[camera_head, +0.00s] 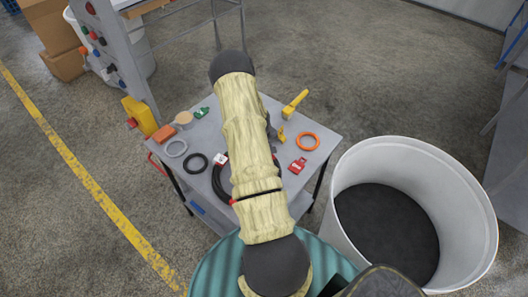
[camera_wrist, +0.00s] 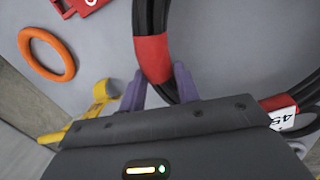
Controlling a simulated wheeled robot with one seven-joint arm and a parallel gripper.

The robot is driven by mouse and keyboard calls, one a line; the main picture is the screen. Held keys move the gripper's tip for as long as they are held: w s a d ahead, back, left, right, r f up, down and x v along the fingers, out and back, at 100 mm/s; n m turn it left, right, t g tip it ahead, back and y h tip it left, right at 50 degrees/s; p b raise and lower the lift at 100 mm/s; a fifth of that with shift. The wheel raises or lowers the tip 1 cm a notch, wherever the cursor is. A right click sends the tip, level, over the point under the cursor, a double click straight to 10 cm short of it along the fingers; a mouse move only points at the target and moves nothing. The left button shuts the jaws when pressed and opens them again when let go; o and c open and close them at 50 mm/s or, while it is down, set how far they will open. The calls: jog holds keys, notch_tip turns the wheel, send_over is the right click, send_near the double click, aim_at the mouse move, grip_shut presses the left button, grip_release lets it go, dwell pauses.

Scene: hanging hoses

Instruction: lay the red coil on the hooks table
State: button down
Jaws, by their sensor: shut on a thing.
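The red coil (camera_head: 217,184) is a black hose coil with red bands (camera_wrist: 153,58), at the hooks table (camera_head: 265,105). In the head view my arm covers much of it. My gripper (camera_wrist: 160,74) is shut on the coil, with its purple fingers on either side of the hose at a red band in the wrist view. My gripper is hidden behind my arm in the head view. The coil looks flat over the tabletop; I cannot tell whether it touches. A white tag (camera_wrist: 283,117) marked 45 is near another red band.
An orange ring (camera_head: 308,149), a red item (camera_head: 297,165), a yellow tool (camera_head: 294,105), a black ring (camera_head: 187,162) and a grey ring (camera_head: 168,147) lie on the table. A large white bin (camera_head: 352,160) stands at right. A teal drum (camera_head: 212,270) is in front.

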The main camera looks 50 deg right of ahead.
jog(key=shift+d+f+y+b, duration=0.2)
jog(key=shift+f+y+b, duration=0.15)
jog(key=shift+f, duration=0.2)
jog(key=shift+d+f+y+b, duration=0.15)
jog(key=shift+f+y+b, duration=0.1)
jog(key=shift+f+b, duration=0.25)
jog(key=c, duration=0.9)
grip_release()
jog(key=shift+c, duration=0.2)
notch_tip(320, 180, up, 17)
jog(key=b, duration=0.3)
jog(key=shift+w+a+r, duration=0.2)
jog(key=shift+w+a, duration=0.15)
jog(key=shift+a, duration=0.05)
